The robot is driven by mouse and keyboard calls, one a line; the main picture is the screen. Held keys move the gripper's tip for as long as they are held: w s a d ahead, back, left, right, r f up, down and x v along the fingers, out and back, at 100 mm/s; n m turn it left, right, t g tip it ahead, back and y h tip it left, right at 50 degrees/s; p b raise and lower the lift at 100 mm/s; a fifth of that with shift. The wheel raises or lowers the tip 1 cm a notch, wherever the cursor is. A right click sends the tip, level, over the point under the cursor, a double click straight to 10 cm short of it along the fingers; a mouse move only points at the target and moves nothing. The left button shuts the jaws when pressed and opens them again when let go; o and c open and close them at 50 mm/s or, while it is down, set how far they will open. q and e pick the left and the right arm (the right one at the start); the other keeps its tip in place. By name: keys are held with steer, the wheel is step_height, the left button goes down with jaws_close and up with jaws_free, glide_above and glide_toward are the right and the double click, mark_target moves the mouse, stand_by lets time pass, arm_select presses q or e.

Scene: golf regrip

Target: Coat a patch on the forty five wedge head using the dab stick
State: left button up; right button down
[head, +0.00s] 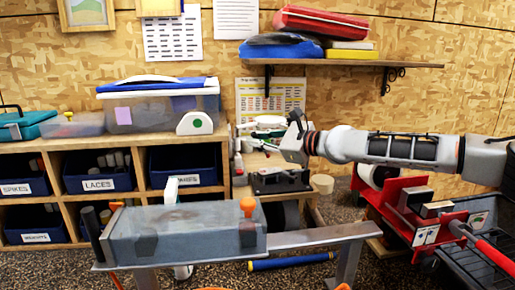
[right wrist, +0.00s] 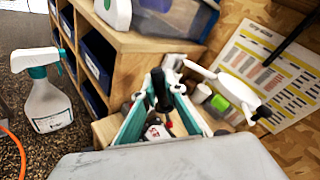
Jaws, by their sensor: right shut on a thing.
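My right gripper (head: 292,142) reaches in from the right above the low wooden bench. In the right wrist view its teal-padded fingers (right wrist: 162,108) are shut on a dark, stick-like thing (right wrist: 160,88). I cannot tell for sure that it is the dab stick; its lower end is hidden among the fingers and clutter. The forty five wedge head cannot be made out in either view. My left gripper is not in view.
A wooden cubby shelf (head: 145,162) with bins is at left. A white spray bottle (right wrist: 46,102) stands at left. A red rack (head: 405,205) is at right.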

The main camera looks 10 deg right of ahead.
steer(key=shift+r, duration=0.6)
steer(key=shift+r, duration=0.15)
steer(key=shift+r, duration=1.35)
steer(key=shift+d+f, duration=0.25)
steer(key=shift+f, duration=0.6)
steer(key=shift+w+a, duration=0.1)
steer(key=shift+a, duration=0.05)
